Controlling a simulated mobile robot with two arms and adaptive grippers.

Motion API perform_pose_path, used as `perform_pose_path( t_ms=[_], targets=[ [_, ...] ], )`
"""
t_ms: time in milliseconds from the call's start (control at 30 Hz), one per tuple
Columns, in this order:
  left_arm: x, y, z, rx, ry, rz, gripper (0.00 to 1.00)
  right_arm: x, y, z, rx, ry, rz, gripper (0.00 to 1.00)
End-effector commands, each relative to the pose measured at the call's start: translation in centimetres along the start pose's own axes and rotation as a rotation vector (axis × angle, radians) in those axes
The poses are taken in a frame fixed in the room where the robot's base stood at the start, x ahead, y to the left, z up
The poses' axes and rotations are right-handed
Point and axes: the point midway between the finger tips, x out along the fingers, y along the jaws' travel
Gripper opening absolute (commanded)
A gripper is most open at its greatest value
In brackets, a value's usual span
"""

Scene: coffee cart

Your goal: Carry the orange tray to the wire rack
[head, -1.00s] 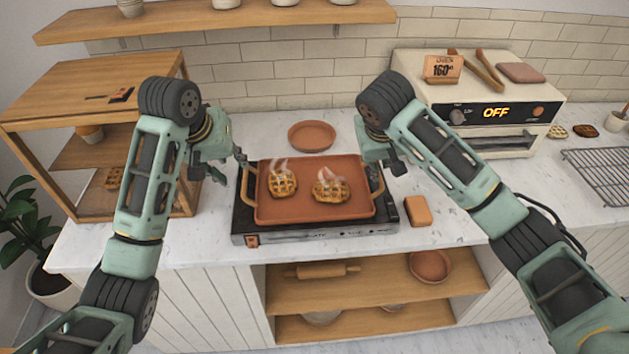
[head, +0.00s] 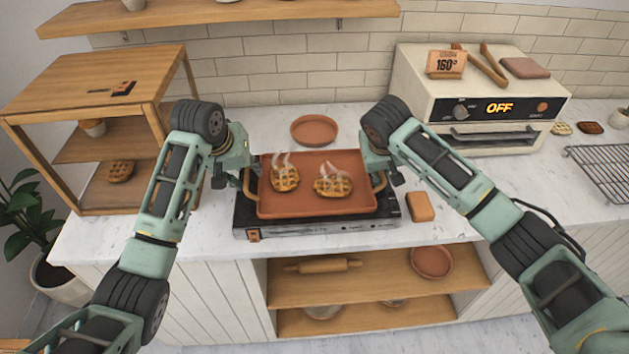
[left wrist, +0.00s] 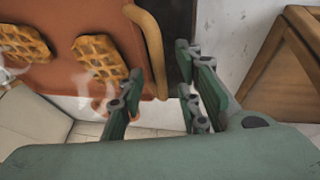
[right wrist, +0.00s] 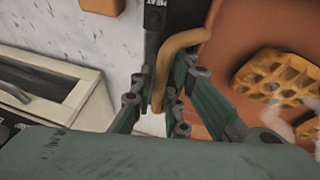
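The orange tray (head: 318,207) lies on the black hot plate (head: 325,231) with two steaming waffles (head: 333,184) on it. It has a tan handle at each side. My left gripper (head: 243,177) is at the tray's left handle (left wrist: 151,45); its fingers (left wrist: 158,85) are apart, with the handle near the gap between them. My right gripper (head: 375,176) is at the right handle (right wrist: 176,49); the handle runs between its fingers (right wrist: 162,90), with a narrow gap showing. The wire rack (head: 603,165) lies on the counter at the far right, partly cut off.
An oven (head: 475,108) marked OFF stands at the back right. An orange block (head: 420,206) lies right of the hot plate, and a round terracotta dish (head: 314,130) is behind it. A wooden shelf unit (head: 110,92) stands at the left. The counter before the rack is clear.

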Motion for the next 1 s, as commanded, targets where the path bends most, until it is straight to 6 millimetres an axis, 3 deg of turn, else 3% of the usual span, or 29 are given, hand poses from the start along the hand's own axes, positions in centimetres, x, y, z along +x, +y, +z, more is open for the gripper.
perform_pose_path(
  t_ms=[100, 267, 467, 1000],
  targets=[
    [0.00, -0.01, 0.01, 0.000, 0.000, 0.000, 0.32, -0.03, -0.04, 0.00, -0.001, 0.000, -0.001, 0.14],
    [-0.02, -0.02, 0.01, 0.000, 0.000, 0.000, 0.18, -0.05, -0.04, -0.01, 0.000, 0.000, -0.001, 0.00],
    [-0.02, -0.02, 0.01, 0.000, 0.000, 0.000, 0.00, -0.07, -0.03, -0.03, 0.000, 0.001, -0.001, 0.00],
    [-0.60, 0.14, -0.25, 0.002, 0.001, 0.001, 0.00, -0.64, 0.14, -0.35, 0.002, 0.004, 0.000, 0.00]
  ],
)
